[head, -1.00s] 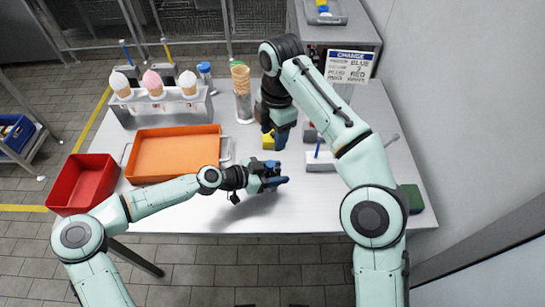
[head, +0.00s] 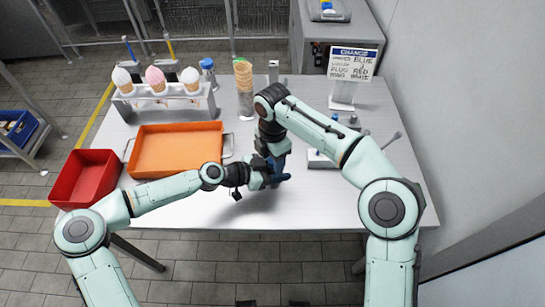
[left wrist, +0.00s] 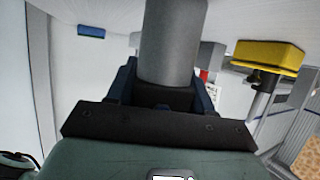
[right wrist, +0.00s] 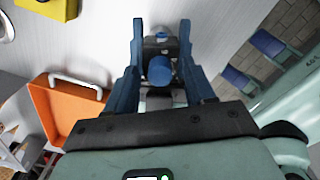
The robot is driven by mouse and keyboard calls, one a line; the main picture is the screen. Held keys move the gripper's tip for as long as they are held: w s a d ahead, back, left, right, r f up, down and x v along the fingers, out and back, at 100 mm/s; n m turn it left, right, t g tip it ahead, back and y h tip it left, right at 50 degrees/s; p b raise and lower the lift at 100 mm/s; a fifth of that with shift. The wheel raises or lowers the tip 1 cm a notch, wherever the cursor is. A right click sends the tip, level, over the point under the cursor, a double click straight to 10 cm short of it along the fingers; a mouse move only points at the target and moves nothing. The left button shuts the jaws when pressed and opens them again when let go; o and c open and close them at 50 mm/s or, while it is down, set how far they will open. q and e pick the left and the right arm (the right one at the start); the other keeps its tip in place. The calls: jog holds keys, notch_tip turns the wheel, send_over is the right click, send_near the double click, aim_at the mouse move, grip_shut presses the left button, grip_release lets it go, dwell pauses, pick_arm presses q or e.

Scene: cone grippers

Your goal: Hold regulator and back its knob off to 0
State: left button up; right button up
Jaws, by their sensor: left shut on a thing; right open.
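My left gripper (head: 268,179) is shut on the regulator and holds it above the front middle of the table. In the left wrist view its grey cylindrical body (left wrist: 172,45) stands between the blue fingers. In the right wrist view a blue round knob (right wrist: 160,70) shows between the fingers of my right gripper (right wrist: 162,32). The right gripper (head: 273,163) is open, with a finger on each side of the knob; I cannot tell whether they touch it. In the head view the grippers largely hide the regulator. No scale or reading on it is legible.
An orange tray (head: 178,150) and a red bin (head: 84,180) lie left. A cone rack (head: 165,103) and cone stack (head: 244,88) stand behind. A yellow object (left wrist: 270,57) is near the left gripper. A sign (head: 353,64) stands back right. The table's front strip is clear.

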jog(key=shift+f, duration=0.1)
grip_shut()
jog(key=shift+m, duration=1.5)
grip_release()
notch_tip(320, 180, up, 12)
